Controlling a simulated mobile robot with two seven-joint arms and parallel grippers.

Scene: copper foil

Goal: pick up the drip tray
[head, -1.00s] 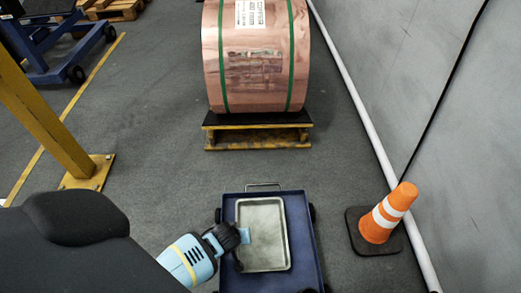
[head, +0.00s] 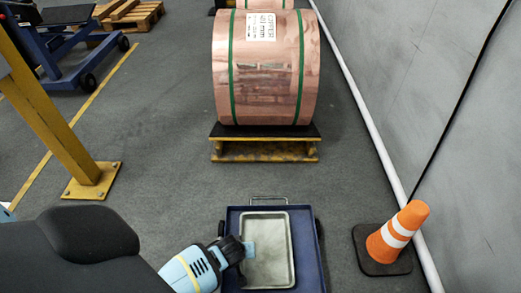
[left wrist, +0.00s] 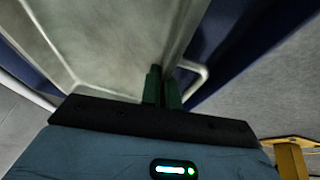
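The drip tray (head: 268,262) is a shallow, grey-green metal rectangle on the dark blue cart (head: 308,262). In the left wrist view, the two dark green fingers (left wrist: 162,88) are close together on the rim of the tray (left wrist: 95,45). They look shut on that wall. The tray looks level on the cart; I cannot tell any gap beneath it. My right gripper is not in view.
The cart has a metal handle (head: 268,200) at its far end. A copper coil (head: 265,70) sits on a yellow stand (head: 265,150) beyond. An orange cone (head: 398,238) stands right, near the wall. A yellow post (head: 60,130) is left. Floor between cart and stand is clear.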

